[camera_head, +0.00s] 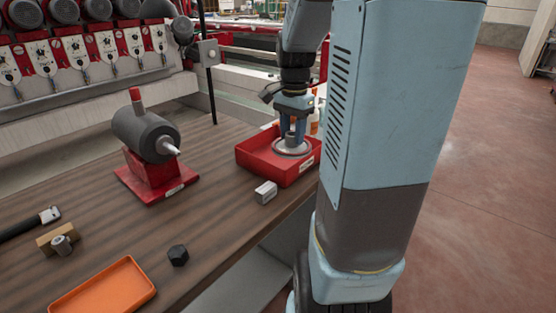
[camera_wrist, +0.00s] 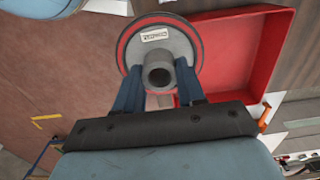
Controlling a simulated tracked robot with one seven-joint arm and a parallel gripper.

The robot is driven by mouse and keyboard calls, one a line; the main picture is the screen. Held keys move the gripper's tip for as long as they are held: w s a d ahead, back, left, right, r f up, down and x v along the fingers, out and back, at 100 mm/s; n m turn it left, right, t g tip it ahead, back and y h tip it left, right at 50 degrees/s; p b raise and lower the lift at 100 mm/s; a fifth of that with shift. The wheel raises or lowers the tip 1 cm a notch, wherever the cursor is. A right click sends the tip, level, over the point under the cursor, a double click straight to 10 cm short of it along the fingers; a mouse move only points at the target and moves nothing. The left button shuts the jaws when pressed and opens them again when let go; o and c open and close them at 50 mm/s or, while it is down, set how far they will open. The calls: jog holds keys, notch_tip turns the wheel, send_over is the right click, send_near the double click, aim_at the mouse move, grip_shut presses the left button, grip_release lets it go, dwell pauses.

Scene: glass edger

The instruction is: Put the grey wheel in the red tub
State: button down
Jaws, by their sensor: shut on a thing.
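The grey wheel (camera_head: 293,148) is a round disc with a raised hub, and in the wrist view (camera_wrist: 185,42) it shows a red rim and a white label. My gripper (camera_head: 293,136) is shut on its hub from above, with one finger on each side in the wrist view (camera_wrist: 158,82). The red tub (camera_head: 267,171) stands at the right edge of the bench. The wheel is over the tub's right part in the head view. In the wrist view the wheel overlaps one side of the tub (camera_wrist: 240,62). I cannot tell its exact height above the floor.
A small grey block (camera_head: 265,192) lies just in front of the tub. A grey machine on a red base (camera_head: 155,175) stands to the left. A black nut (camera_head: 178,255) and an orange tray (camera_head: 103,290) are nearer. My arm hides the area right of the tub.

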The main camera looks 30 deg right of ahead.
jog(key=w+d+f, duration=0.1)
jog(key=w+f, duration=0.2)
jog(key=w, duration=0.1)
jog(key=w+d+f, duration=0.1)
jog(key=w+f, duration=0.2)
jog(key=w, duration=0.1)
jog(key=w+d+f, duration=0.2)
jog(key=w+f, duration=0.1)
jog(key=w, duration=0.2)
jog(key=shift+d, duration=0.1)
jog(key=shift+w+f, duration=0.25)
jog(key=shift+f, duration=0.15)
jog(key=shift+d+f, duration=0.1)
jog(key=shift+f, duration=1.4)
jog(key=shift+f, duration=0.1)
jog(key=c, duration=0.7)
grip_release()
jog(key=shift+o, duration=0.2)
